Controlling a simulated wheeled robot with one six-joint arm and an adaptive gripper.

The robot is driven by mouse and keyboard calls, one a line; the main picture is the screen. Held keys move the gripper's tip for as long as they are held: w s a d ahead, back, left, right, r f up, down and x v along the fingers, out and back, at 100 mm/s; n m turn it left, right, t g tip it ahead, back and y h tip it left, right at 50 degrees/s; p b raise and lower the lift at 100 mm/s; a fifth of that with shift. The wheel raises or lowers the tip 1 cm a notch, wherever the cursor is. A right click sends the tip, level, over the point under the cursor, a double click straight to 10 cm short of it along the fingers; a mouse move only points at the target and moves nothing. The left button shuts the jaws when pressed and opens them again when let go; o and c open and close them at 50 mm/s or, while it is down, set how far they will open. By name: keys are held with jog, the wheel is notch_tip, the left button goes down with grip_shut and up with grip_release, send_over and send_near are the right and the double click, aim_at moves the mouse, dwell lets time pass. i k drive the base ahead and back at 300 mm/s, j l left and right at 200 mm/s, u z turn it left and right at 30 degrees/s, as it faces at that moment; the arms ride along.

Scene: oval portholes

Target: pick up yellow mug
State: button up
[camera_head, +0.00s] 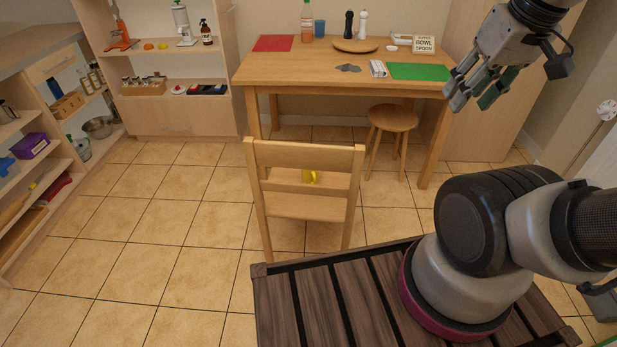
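The yellow mug (310,177) is small in the picture. It shows through the gap in the back of the wooden chair (305,155) and appears to sit on the chair's seat, behind the back slats. Part of it is hidden by a slat. My gripper (471,102) is at the upper right, well apart from the mug, in front of the table's right end. Its fingers are spread and nothing shows between them.
A wooden table (300,72) at the back holds a red mat (273,43), a green mat (418,72), an orange bottle (307,22) and a blue cup (319,28). A round stool (393,118) stands under it. Shelves (180,110) line the left. The left floor is clear.

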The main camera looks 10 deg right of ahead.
aim_at(308, 176)
jog(key=i+j+z, duration=0.25)
jog(key=i+j, duration=0.15)
jog(key=j, duration=0.25)
jog(key=i+j+z, duration=0.1)
jog(key=j, duration=0.25)
jog(key=i+j+z, duration=0.25)
jog(key=j, duration=0.5)
jog(key=i+j+z, duration=0.1)
jog(key=i+j, duration=0.15)
jog(key=j, duration=0.15)
jog(key=i+j+z, duration=0.15)
jog(key=j, duration=0.25)
